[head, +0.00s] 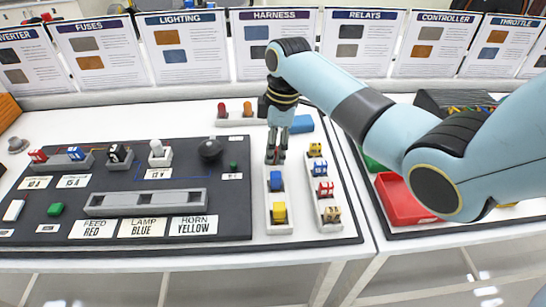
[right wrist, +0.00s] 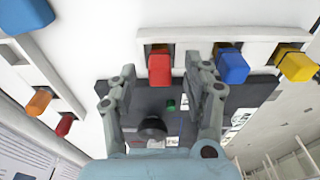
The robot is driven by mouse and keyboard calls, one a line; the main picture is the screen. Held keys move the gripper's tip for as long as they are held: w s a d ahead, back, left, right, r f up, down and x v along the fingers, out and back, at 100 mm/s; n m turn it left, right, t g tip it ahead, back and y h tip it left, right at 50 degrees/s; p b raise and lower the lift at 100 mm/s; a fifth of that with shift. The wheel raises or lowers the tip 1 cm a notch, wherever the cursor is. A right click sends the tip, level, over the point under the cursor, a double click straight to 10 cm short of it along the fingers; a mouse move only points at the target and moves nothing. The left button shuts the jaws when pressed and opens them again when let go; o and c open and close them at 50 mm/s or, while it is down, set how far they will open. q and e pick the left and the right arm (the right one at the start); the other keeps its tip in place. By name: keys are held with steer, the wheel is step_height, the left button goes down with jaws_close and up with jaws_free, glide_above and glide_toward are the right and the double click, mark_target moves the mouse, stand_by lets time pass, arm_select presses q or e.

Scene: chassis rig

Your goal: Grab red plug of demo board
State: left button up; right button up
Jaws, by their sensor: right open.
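The red plug (right wrist: 159,68) sits in a white rack in the right wrist view, in a row with a blue plug (right wrist: 231,67) and a yellow plug (right wrist: 297,65). My right gripper (right wrist: 162,78) is open, with one finger on each side of the red plug and no clear contact. In the head view my right gripper (head: 275,156) points down over the far end of that rack (head: 268,228) and hides most of the red plug. The blue plug (head: 276,181) and yellow plug (head: 279,212) stand nearer the front. The black demo board (head: 125,205) lies left. My left gripper is not in view.
A second white rack (head: 330,226) with yellow, red and tan plugs stands close on the right. A red bin (head: 398,200) lies farther right, under my arm.

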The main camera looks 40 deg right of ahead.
steer(key=shift+f, duration=0.2)
jaws_close()
steer(key=shift+r, duration=0.15)
